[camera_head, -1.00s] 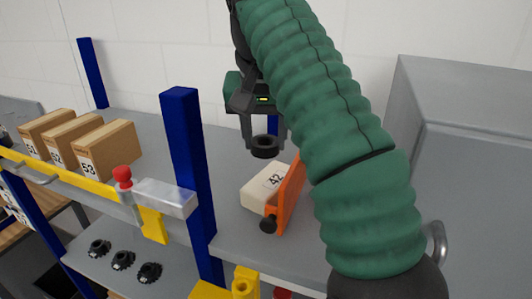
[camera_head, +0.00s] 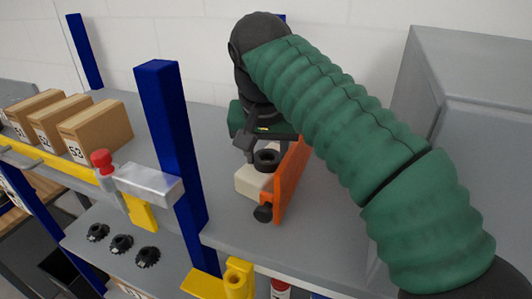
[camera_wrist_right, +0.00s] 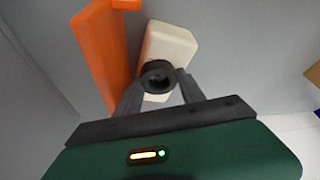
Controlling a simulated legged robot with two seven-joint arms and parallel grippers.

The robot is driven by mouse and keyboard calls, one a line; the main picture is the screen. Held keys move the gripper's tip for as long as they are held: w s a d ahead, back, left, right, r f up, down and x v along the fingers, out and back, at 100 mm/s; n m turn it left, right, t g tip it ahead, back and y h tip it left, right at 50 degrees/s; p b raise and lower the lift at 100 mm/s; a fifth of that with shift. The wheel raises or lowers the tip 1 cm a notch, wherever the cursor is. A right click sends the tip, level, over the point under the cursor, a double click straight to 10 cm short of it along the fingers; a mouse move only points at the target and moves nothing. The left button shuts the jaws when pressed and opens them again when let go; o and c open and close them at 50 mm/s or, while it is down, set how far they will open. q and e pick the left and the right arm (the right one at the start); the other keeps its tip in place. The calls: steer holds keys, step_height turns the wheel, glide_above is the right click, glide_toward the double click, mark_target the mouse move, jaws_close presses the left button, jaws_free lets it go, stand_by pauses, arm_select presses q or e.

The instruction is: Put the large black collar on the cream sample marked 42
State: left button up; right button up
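The large black collar (camera_head: 267,158) is a short dark ring between the fingers of my right gripper (camera_head: 258,150). In the right wrist view the collar (camera_wrist_right: 158,74) sits between both fingertips, with its hole visible. The cream sample (camera_head: 250,181) lies on the grey top beside the orange plate; the collar and gripper now hide its 42 label. In the right wrist view the sample (camera_wrist_right: 170,42) is behind the collar. The collar is over the sample's upper face; I cannot tell whether they touch. My left gripper is not in view.
The orange plate (camera_head: 290,182) with a black knob (camera_head: 263,213) stands close beside the sample. A blue post (camera_head: 172,140) rises to the left. Cardboard boxes (camera_head: 95,133) stand farther left, and several black parts (camera_head: 121,244) lie on the lower shelf. A grey cabinet (camera_head: 470,110) is at right.

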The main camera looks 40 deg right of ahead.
steer(key=shift+o, duration=1.1)
steer(key=shift+w+a, duration=0.1)
steer(key=shift+a, duration=0.2)
steer(key=shift+o, duration=0.3)
steer(key=shift+w+a, duration=0.15)
steer(key=shift+a, duration=0.2)
steer(key=shift+w+a+r, duration=0.15)
steer(key=shift+a, duration=0.6)
steer(key=shift+r, duration=0.3)
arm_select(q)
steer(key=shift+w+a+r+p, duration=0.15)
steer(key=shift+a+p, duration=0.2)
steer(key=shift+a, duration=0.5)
arm_select(e)
steer(key=v, duration=1.1)
steer(key=shift+s, duration=0.3)
